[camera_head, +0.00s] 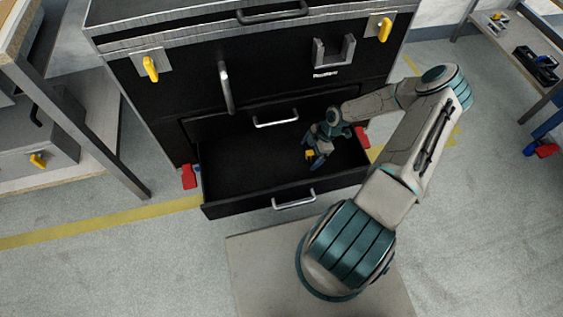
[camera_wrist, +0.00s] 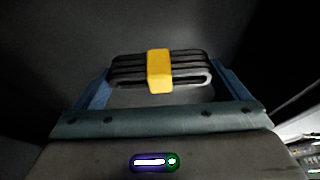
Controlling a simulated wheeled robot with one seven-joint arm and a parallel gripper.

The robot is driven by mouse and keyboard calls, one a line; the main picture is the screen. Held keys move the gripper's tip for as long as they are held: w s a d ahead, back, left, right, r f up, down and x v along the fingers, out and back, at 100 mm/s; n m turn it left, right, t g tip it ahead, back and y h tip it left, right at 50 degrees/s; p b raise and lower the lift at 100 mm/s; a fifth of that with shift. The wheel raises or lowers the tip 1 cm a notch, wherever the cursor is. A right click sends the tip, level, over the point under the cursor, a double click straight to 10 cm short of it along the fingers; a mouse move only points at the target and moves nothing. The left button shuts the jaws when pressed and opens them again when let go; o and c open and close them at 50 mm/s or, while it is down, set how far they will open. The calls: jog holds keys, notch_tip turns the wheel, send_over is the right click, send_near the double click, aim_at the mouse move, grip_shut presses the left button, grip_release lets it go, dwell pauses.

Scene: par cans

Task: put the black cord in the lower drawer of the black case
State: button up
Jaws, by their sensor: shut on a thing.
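The black case (camera_head: 185,95) stands at the centre of the head view. Its lower drawer (camera_head: 245,178) is pulled open and its visible floor looks empty. My gripper (camera_head: 316,160) is over the right part of this open drawer. In the wrist view, my gripper (camera_wrist: 160,85) is shut on the black cord (camera_wrist: 190,66), a folded bundle with a yellow band around its middle. The cord lies between the two blue fingers. In the head view only a bit of yellow shows at the gripper; I cannot tell whether the cord touches the drawer floor.
The drawer's front panel with its metal handle (camera_head: 294,200) sticks out toward me. The upper drawer with handle (camera_head: 275,120) is closed above it. A shelf unit (camera_head: 100,125) stands at left and a bench (camera_head: 513,55) at right. Floor at front left is clear.

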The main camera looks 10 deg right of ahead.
jog(key=b, duration=0.3)
send_over(279, 169)
jog(key=d, duration=0.2)
jog(key=shift+a, duration=0.25)
jog(key=shift+a+f, duration=0.1)
jog(key=shift+f, duration=0.05)
notch_tip(279, 169, down, 3)
jog(key=shift+f+b, duration=0.2)
jog(key=shift+b, duration=0.6)
jog(key=shift+r, duration=0.1)
jog(key=o, duration=0.7)
